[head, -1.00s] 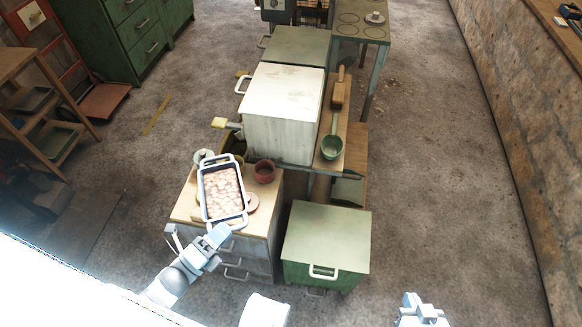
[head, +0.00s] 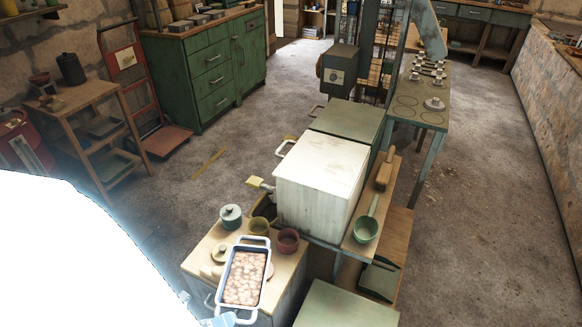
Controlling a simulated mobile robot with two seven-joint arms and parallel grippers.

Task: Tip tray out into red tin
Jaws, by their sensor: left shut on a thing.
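The tray (head: 244,279) is a white, dark-edged rectangular pan with a handle at each end, filled with brownish-pink lumps. It is over the wooden-topped cabinet at the lower middle. My left gripper (head: 222,320) is at the tray's near handle, shut on it, and is partly cut off by the bottom edge. A small dark red pot (head: 288,240), likely the red tin, stands on the same cabinet top, just right of the tray's far end. I cannot tell how high the tray is above the top. My right gripper is not in view.
On the cabinet top (head: 205,252) also stand a teal lidded pot (head: 231,217), an olive pot (head: 259,226) and a round wooden piece (head: 221,253). A big white box (head: 322,187) rises behind. A green ladle (head: 366,230) lies on a shelf at right.

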